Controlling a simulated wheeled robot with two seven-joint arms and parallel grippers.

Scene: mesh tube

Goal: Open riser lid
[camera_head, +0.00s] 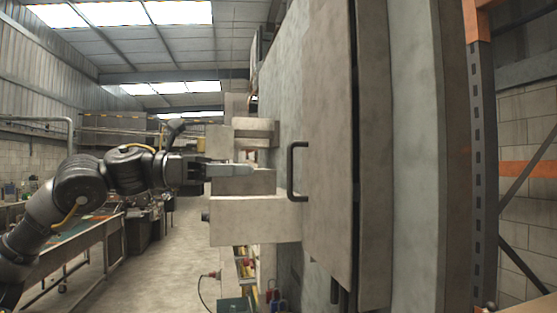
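A large grey flat panel (328,150), which looks like the riser lid, stands upright at centre right. A dark U-shaped handle (291,172) sticks out from its left side. A narrow dark gap runs along the panel's right edge. My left gripper (247,170) comes in from the left at about the handle's height. Its pale fingers point right, and a visible space lies between their tips and the handle in the picture. The fingers overlap in this side view, so their opening does not show. My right gripper is out of view.
Grey box-shaped blocks (255,222) stick out left of the panel, behind and below my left gripper. A metal rack post (484,160) stands at the right. Workbenches (85,245) line the left. Clear concrete floor (165,270) lies between.

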